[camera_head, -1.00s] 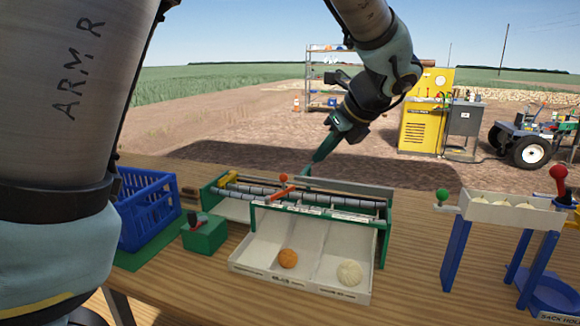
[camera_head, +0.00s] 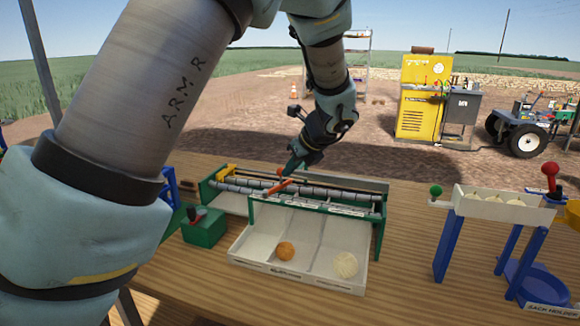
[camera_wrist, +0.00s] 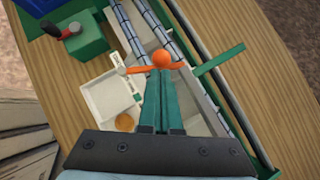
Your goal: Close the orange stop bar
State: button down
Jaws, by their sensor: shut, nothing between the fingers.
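The orange stop bar (camera_head: 280,187) with its round orange knob lies across the grey rollers of the green-framed conveyor (camera_head: 376,224). In the wrist view the bar (camera_wrist: 135,70) lies crosswise just ahead of my fingertips, with its knob (camera_wrist: 162,59) directly in front of them. My gripper (camera_head: 288,172) is shut and empty, its green fingers angled down at the bar's far end by the knob. It also shows in the wrist view (camera_wrist: 160,75). The fingertips look very close to the knob; I cannot tell whether they touch. My fingers partly cover the bar in the wrist view.
A white trough on blue legs (camera_head: 500,209) stands right. Bare tabletop lies between.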

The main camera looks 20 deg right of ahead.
dwell(0.3)
jog(key=n+p, duration=0.1)
jog(key=w+n+y+p, duration=0.1)
jog(key=p, duration=0.1)
jog(key=shift+w+r, duration=0.15)
jog(key=shift+r, duration=0.15)
jog(key=shift+w+f+n+g+y+p, duration=0.25)
jog(key=shift+w+n+y+p, duration=0.15)
jog(key=shift+p, duration=0.25)
jog(key=shift+w+f+n+g+y+p, duration=0.1)
jog(key=shift+w+n+g+y+p, duration=0.2)
jog(key=shift+n+p, duration=0.25)
